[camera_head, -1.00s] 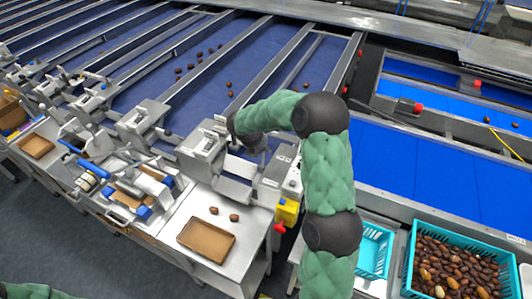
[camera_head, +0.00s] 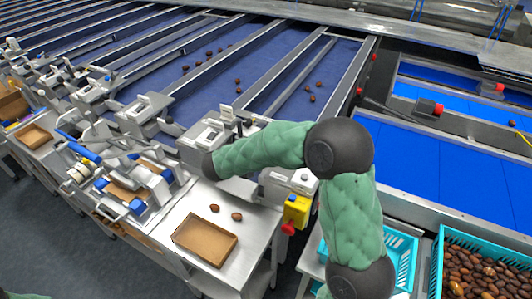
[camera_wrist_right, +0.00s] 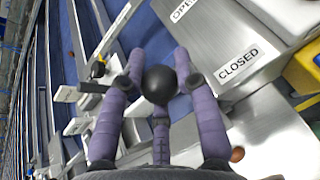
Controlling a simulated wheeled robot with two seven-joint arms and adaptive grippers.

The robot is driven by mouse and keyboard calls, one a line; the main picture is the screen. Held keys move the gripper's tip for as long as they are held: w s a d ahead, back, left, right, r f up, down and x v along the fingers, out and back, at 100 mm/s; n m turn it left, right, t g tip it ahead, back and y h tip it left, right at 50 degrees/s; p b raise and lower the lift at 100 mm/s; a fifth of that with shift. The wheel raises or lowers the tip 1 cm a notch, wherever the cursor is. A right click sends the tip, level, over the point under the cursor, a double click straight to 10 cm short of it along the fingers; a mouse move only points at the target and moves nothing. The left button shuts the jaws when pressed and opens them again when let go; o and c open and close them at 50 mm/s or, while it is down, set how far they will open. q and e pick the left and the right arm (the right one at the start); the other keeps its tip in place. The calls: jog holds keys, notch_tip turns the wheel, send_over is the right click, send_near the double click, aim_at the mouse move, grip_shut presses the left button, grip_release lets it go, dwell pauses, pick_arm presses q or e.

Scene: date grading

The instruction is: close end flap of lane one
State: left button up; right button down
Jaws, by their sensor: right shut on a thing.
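In the right wrist view, the purple fingers of my right gripper (camera_wrist_right: 158,66) are closed around a black ball knob (camera_wrist_right: 160,86). The knob is beside a metal plate (camera_wrist_right: 222,48) with the labels OPEN and CLOSED (camera_wrist_right: 244,63), nearer the CLOSED label. In the head view my right forearm reaches left across the outlet of the rightmost blue lane (camera_head: 312,75) and hides the flap there, so I cannot tell the flap's angle. My left gripper is out of view.
A brown tray (camera_head: 181,238) and two loose dates (camera_head: 225,212) are on the steel table below the outlets. A yellow switch box (camera_head: 296,210) is close to my right arm. A teal crate of dates (camera_head: 438,262) stands at lower right.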

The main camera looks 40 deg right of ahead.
jog(key=shift+s+a+f+b, duration=0.3)
jog(key=shift+a+f+b, duration=0.2)
jog(key=shift+f+b, duration=0.05)
jog(key=shift+a+f, duration=0.1)
jog(key=c, duration=0.9)
grip_release()
jog(key=shift+r, duration=0.25)
jog(key=shift+a+r, duration=0.15)
jog(key=shift+a, duration=0.15)
jog(key=v, duration=1.1)
jog(key=shift+s, duration=0.15)
jog(key=shift+a, duration=0.1)
